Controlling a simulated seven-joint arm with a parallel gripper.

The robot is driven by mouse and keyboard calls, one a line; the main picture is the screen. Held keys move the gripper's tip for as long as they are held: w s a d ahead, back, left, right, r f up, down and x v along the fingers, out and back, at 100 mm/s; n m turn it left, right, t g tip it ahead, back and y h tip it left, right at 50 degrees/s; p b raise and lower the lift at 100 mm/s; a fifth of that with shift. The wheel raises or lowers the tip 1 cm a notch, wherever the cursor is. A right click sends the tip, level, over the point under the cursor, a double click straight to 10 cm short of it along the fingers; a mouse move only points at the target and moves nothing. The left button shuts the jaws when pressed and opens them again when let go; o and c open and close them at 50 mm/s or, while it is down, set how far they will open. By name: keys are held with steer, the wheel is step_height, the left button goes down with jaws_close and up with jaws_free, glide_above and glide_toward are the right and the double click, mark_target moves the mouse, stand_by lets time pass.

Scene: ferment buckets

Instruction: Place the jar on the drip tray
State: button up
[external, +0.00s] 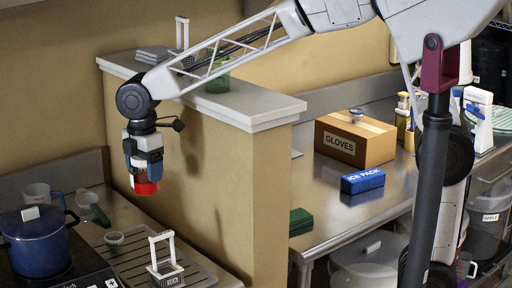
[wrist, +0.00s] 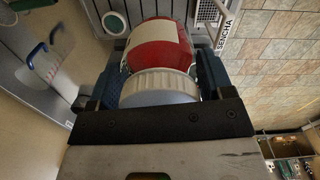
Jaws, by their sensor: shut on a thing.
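The jar (wrist: 158,45) is red with a pale label and a ribbed whitish end, seen in the wrist view. My gripper (wrist: 160,75) is shut on it, one blue-grey finger on each side. In the external view my gripper (external: 145,165) points down in the air, and the red end of the jar (external: 146,187) shows below the fingers. The drip tray (external: 205,277) is a grey slatted tray on the steel counter, below and apart from the jar. Its slats also show at the top of the wrist view (wrist: 147,8).
A blue pot (external: 38,248) and clear jugs (external: 42,195) are left. A tan half-wall with a pale ledge (external: 250,113) rises right of my gripper.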

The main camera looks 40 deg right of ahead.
steer(key=a+f+n, duration=0.1)
steer(key=a+f, duration=0.2)
steer(key=f, duration=0.7)
steer(key=shift+w+f, duration=0.2)
steer(key=shift+w, duration=0.25)
step_height(320, 180, down, 6)
steer(key=shift+f, duration=0.1)
steer(key=shift+f, duration=1.9)
steer(key=shift+f, duration=0.15)
steer(key=o, duration=1)
steer(key=shift+o, duration=0.2)
